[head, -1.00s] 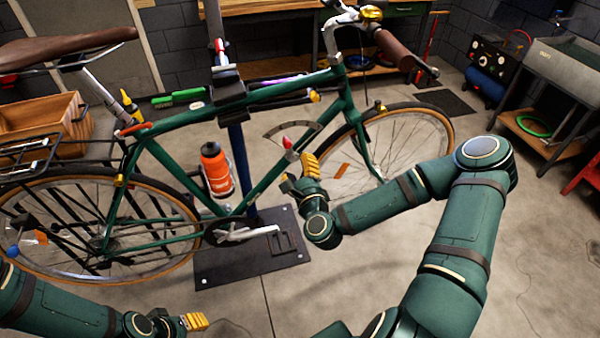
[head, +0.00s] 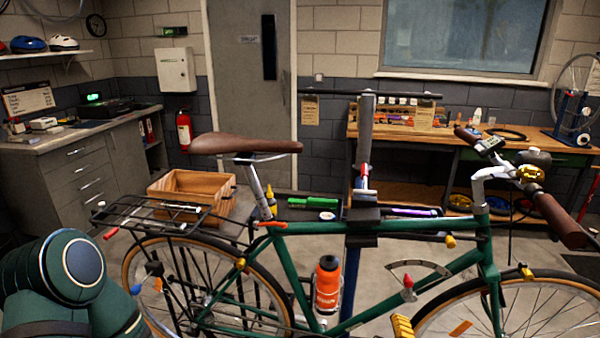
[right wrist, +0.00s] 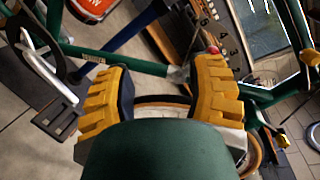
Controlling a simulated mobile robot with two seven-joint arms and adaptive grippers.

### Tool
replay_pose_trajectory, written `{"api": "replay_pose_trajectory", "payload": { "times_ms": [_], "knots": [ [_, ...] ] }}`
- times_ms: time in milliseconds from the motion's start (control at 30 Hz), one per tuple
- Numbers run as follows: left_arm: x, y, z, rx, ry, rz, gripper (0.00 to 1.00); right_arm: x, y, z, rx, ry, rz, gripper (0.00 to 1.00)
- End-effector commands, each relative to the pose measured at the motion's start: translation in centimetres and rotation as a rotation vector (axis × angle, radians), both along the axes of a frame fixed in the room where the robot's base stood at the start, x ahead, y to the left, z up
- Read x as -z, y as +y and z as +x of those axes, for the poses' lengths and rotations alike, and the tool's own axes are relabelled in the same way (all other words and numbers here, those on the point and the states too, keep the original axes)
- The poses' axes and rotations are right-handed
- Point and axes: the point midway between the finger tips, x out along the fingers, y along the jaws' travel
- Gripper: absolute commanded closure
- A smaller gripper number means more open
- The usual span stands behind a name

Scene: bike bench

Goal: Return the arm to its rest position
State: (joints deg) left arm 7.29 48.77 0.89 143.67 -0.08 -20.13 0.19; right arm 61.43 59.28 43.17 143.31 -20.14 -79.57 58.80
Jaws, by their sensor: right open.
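My right gripper shows in the head view only as a yellow fingertip (head: 402,326) at the bottom edge, below the red-tipped pointer. In the right wrist view my right gripper (right wrist: 165,78) has its two yellow fingers spread, with nothing held between them. Beyond them are the green bike frame (right wrist: 130,64) and a red knob (right wrist: 212,50) by a numbered scale, apparently clear of the fingers. One of my arms fills the lower left of the head view; its gripper is out of frame. The green bicycle (head: 420,231) stands clamped in a repair stand (head: 365,130).
An orange bottle (head: 327,284) sits on the bike frame. A wooden crate (head: 190,186) stands behind the rear rack (head: 150,213). A workbench (head: 450,136) is along the back wall, and a grey cabinet (head: 75,175) stands at left. The handlebar (head: 560,218) extends right.

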Motion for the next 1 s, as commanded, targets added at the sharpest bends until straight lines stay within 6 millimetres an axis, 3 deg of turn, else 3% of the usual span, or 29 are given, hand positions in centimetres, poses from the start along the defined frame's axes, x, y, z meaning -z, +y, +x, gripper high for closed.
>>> {"api": "replay_pose_trajectory", "payload": {
  "times_ms": [33,100,200,333,500,700,1000],
  "knots": [
    [0.0,0.0,0.0,0.000,0.000,0.000,0.53,1.4,2.7,-0.2,-0.106,0.063,-0.081,0.45],
    [0.0,0.0,0.0,0.000,0.000,0.000,0.53,3.6,5.9,-1.0,-0.260,0.156,-0.209,0.45],
    [0.0,0.0,0.0,0.000,0.000,0.000,0.53,6.7,9.5,-3.0,-0.479,0.270,-0.394,0.45],
    [0.0,0.0,0.0,0.000,0.000,0.000,0.53,10.0,12.4,-6.1,-0.745,0.383,-0.612,0.45],
    [0.0,0.0,0.0,0.000,0.000,0.000,0.53,12.8,14.0,-10.2,-1.064,0.484,-0.857,0.45],
    [0.0,0.0,0.0,0.000,0.000,0.000,0.53,14.3,13.8,-14.1,-1.371,0.555,-1.068,0.45],
    [0.0,0.0,0.0,0.000,0.000,0.000,0.53,14.6,13.2,-16.0,-1.541,0.582,-1.163,0.45]
  ]
}}
